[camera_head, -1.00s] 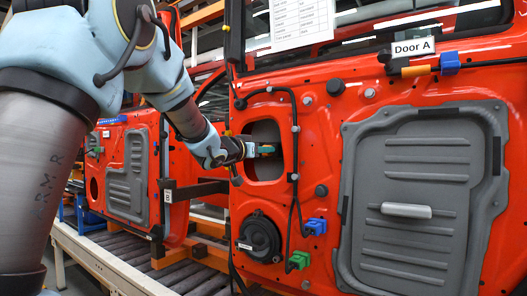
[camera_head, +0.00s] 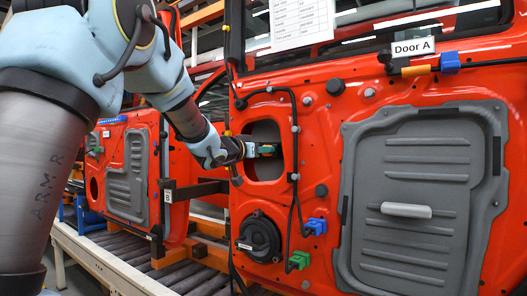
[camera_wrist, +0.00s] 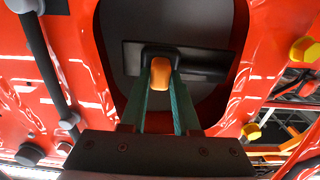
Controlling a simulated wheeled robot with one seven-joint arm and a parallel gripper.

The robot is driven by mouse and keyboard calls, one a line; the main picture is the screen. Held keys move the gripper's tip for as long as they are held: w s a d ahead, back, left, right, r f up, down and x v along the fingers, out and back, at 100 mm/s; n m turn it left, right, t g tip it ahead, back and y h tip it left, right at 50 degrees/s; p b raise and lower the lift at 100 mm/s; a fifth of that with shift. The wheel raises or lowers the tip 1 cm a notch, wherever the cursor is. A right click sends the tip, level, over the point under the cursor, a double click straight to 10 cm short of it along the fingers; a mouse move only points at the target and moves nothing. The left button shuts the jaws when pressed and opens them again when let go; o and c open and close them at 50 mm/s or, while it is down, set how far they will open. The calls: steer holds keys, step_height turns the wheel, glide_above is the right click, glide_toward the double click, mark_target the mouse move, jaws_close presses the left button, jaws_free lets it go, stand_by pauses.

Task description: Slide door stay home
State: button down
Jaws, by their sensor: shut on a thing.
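The red door marked "Door A" (camera_head: 327,150) stands upright with a rounded opening (camera_head: 262,131) in its inner panel. My gripper (camera_head: 268,150) reaches into this opening from the left. In the wrist view, the two teal fingers of my gripper (camera_wrist: 165,100) are shut on the door stay's orange-ended part (camera_wrist: 160,73). A black bar, apparently the door stay (camera_wrist: 205,65), lies across the opening behind the fingers, against a dark grey surface. The head view does not show the stay clearly, and the fingers hide part of it.
A black cable (camera_head: 294,130) runs down just right of the opening, with blue (camera_head: 316,226) and green (camera_head: 299,260) connectors lower down. A round black speaker (camera_head: 259,236) sits below the opening. Another red door (camera_head: 105,165) stands behind at left, above a roller conveyor (camera_head: 185,276).

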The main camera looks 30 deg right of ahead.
steer(key=w+a+p, duration=0.2)
steer(key=w, duration=0.1)
steer(key=shift+w, duration=0.3)
steer(key=shift+a, duration=0.1)
steer(key=c, duration=0.6)
jaws_free()
steer(key=shift+w, duration=0.1)
steer(key=shift+c, duration=0.2)
steer(key=b+v, duration=0.2)
steer(key=v, duration=0.8)
steer(key=shift+s+a+b, duration=0.2)
steer(key=shift+a+b, duration=0.15)
steer(key=shift+b, duration=0.05)
